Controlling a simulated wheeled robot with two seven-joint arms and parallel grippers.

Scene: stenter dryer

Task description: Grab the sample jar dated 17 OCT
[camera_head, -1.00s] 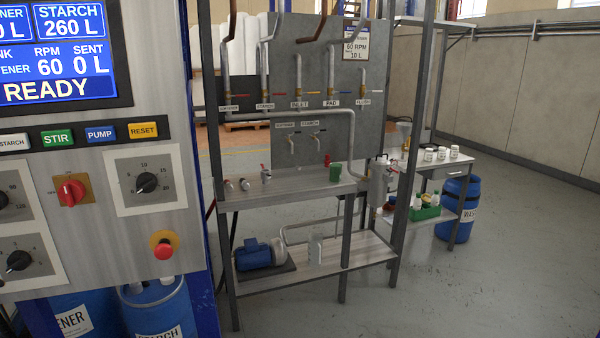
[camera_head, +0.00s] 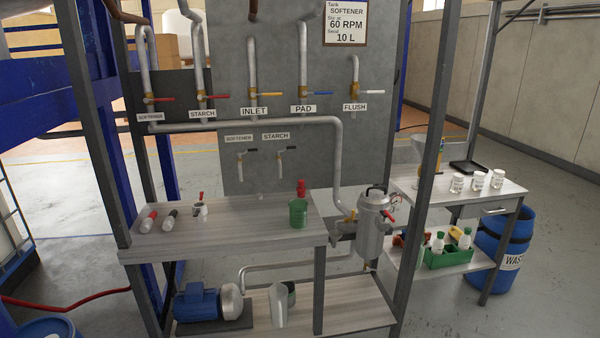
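Three small white jars with labels stand in a row on the side table at the right: a left jar (camera_head: 457,183), a middle jar (camera_head: 477,180) and a right jar (camera_head: 497,178). Their label print is too small to read, so I cannot tell which is dated 17 OCT. All three stand upright and apart from each other. Neither of my grippers shows in the view.
The side table (camera_head: 425,189) also holds a dark tray (camera_head: 467,166). A green crate (camera_head: 449,259) of bottles sits on its lower shelf, and a blue waste drum (camera_head: 515,245) stands beside it. A rack post (camera_head: 432,130) and a metal filter vessel (camera_head: 373,228) stand left of the jars.

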